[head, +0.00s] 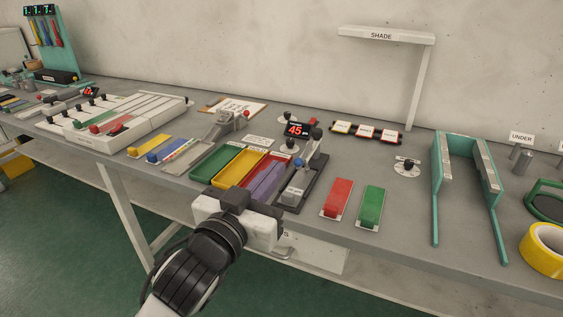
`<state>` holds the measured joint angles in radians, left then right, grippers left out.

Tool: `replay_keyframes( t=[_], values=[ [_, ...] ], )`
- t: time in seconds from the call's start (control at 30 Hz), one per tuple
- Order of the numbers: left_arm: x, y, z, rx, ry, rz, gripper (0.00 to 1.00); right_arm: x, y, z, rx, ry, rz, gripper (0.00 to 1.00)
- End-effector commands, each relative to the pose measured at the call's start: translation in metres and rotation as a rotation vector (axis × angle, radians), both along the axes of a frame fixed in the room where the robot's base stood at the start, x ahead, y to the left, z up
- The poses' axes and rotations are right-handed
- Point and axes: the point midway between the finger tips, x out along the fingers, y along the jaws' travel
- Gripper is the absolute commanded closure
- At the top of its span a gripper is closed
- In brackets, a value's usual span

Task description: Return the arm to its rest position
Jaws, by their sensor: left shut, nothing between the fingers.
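My left gripper (237,197) is at the front edge of the grey workbench (400,215), beside the trays at lower centre. My left forearm comes up from the bottom of the head view. The left gripper is shut and empty, and its housing partly hides its fingers. My right gripper is out of view.
A dark lever device (304,183) stands right of the trays. Red (338,197) and green (371,206) blocks lie beyond it. A teal two-armed frame (437,190) and a yellow tape roll (545,249) are at right. A SHADE shelf (385,35) rises behind.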

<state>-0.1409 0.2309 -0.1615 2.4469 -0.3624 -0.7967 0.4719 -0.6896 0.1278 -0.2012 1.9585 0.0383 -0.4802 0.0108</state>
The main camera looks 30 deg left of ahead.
Motion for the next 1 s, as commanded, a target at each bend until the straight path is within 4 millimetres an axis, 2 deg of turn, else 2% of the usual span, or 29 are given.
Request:
replay_keyframes(
  t=[0.23,0.67,0.77,0.83,0.97,1.0],
  values=[
    [-0.006,0.000,0.000,0.001,-0.001,0.001,1.00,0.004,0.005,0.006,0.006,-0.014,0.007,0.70],
    [-0.006,-0.001,-0.003,0.001,0.005,-0.001,1.00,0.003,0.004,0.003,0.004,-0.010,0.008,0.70],
    [-0.005,-0.005,-0.025,0.006,0.051,-0.016,1.00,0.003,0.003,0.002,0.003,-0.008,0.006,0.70],
    [-0.007,-0.012,-0.058,0.016,0.115,-0.040,1.00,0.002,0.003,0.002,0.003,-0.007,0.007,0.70],
    [-0.023,-0.030,-0.146,0.031,0.286,-0.108,1.00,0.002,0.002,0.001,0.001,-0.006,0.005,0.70],
    [-0.033,-0.036,-0.176,0.033,0.342,-0.131,1.00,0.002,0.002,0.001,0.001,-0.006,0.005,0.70]
  ],
)
